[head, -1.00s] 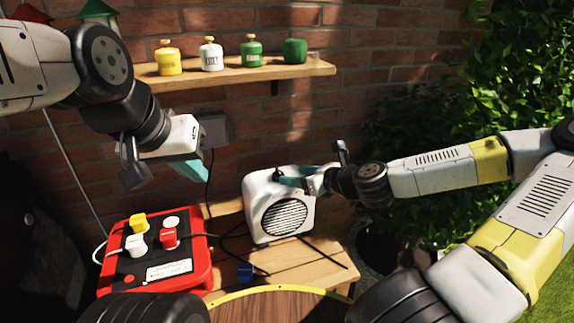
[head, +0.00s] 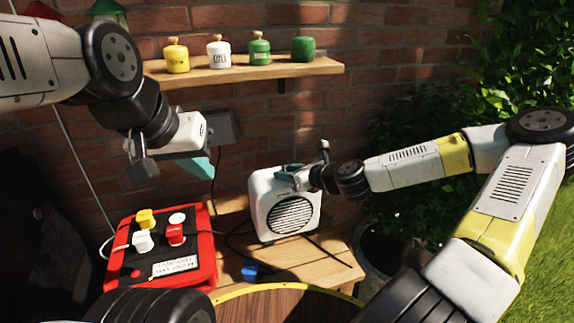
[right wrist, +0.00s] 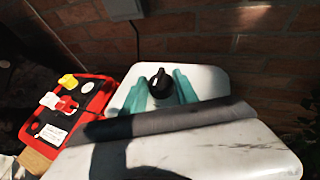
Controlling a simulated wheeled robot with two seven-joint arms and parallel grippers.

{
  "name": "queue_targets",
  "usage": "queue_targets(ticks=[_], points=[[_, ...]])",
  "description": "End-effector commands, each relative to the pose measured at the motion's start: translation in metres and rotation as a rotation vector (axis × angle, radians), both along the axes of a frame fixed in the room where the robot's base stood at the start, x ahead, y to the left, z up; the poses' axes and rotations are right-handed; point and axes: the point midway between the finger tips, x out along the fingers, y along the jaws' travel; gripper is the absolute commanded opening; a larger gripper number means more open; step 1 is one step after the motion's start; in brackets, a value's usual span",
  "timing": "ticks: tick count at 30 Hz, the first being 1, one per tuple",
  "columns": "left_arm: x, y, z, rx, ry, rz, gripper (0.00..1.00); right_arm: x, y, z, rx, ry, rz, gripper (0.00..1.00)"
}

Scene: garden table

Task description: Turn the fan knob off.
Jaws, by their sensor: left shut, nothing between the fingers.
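The white fan (head: 262,213) with a round black grille stands on the wooden bench. Its black knob (right wrist: 160,84) sits on the top face, with a pale mark on its far side. My right gripper (right wrist: 159,84) has its teal fingers on either side of the knob, apart, with narrow gaps showing; contact is not clear. In the head view my right gripper (head: 289,176) is over the fan's top and hides the knob. My left gripper (head: 199,167) is shut and empty, hanging above and left of the fan.
A red panel (head: 207,262) with yellow, white and red plugs is left of the fan; it also shows in the right wrist view (right wrist: 85,80). A blue plug (head: 250,271) and black cables lie on the bench (head: 320,265). A shelf (head: 240,75) holds several canisters above.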

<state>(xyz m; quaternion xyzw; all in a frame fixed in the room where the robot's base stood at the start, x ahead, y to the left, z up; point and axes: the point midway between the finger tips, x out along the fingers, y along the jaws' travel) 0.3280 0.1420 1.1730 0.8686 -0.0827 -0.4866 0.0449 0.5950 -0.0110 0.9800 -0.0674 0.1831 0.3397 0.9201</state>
Motion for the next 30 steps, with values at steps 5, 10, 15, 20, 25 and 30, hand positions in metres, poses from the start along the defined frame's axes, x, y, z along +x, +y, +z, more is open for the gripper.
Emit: queue_targets(ticks=[5,10,15,20,25,30], points=[[0.0000,0.0000,0.0000,0.000,0.000,0.000,0.00,0.0000,-0.0002,0.0002,0.000,0.000,0.000,0.00],[0.0000,0.0000,0.0000,0.000,0.000,0.000,0.00,0.0005,-0.0009,0.0002,0.001,-0.001,0.008,0.00],[0.0000,0.0000,0.0000,0.000,0.000,0.000,0.00,0.0015,-0.0018,0.0004,0.002,-0.001,0.056,0.00],[0.0000,0.0000,0.0000,0.000,0.000,0.000,0.00,0.0031,-0.0034,0.0001,0.002,-0.001,0.149,0.00],[0.0000,0.0000,0.0000,0.000,0.000,0.000,0.00,0.0057,-0.0048,0.0006,0.002,-0.001,0.293,0.00],[0.0000,0.0000,0.0000,0.000,0.000,0.000,0.00,0.0086,-0.0056,0.0005,-0.002,-0.003,0.455,0.00]])
